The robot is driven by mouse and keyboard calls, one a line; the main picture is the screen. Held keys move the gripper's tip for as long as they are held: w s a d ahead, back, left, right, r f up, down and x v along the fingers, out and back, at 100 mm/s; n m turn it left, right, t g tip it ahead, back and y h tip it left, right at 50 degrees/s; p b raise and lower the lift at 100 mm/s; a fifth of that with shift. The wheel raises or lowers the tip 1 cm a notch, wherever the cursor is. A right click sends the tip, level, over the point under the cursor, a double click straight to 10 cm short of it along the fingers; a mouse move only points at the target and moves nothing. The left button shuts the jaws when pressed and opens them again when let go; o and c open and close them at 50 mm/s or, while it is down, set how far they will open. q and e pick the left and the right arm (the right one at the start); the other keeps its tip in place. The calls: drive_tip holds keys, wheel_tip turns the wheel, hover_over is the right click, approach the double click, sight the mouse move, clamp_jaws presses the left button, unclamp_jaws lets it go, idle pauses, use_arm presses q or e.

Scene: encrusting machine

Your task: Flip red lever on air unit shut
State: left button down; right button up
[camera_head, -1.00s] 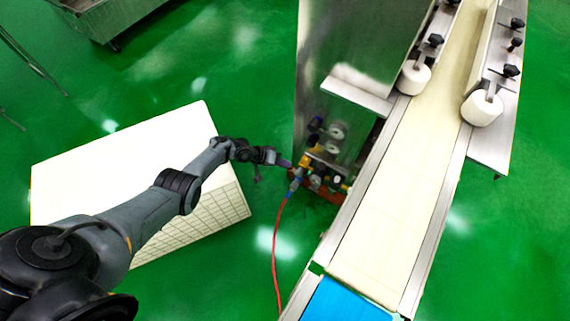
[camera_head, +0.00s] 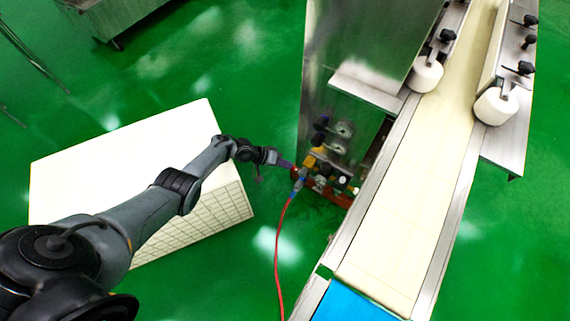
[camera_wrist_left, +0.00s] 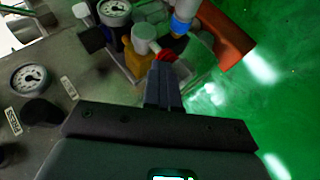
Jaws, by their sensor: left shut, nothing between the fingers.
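The air unit shows low on the side of the steel machine in the head view (camera_head: 318,160), with yellow parts, dials and a blue fitting. In the left wrist view it is close up, with a yellow body (camera_wrist_left: 193,68), a gauge and a blue ring. The small red lever (camera_wrist_left: 168,55) shows right at my left fingertips; whether they touch it I cannot tell. My left gripper (camera_wrist_left: 165,66) is shut and empty, and it also shows at the air unit's left side in the head view (camera_head: 287,164). My right gripper is not in view.
A red hose (camera_head: 277,250) hangs from the air unit to the floor. A conveyor (camera_head: 405,220) runs along the right. A large white box (camera_head: 110,150) stands under my left arm. In the wrist view, a panel holds a dial (camera_wrist_left: 28,78) and black knobs.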

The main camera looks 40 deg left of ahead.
use_arm(q)
drive_tip(key=shift+s+a+f, duration=0.2)
drive_tip(key=shift+s+f, duration=0.15)
drive_tip(key=shift+f, duration=0.2)
drive_tip(key=r+p+v, duration=0.1)
drive_tip(key=p+v, duration=0.6)
drive_tip(key=v, duration=0.4)
drive_tip(key=shift+w+d, duration=0.2)
drive_tip(key=shift+w, duration=0.2)
drive_tip(key=shift+w, duration=0.1)
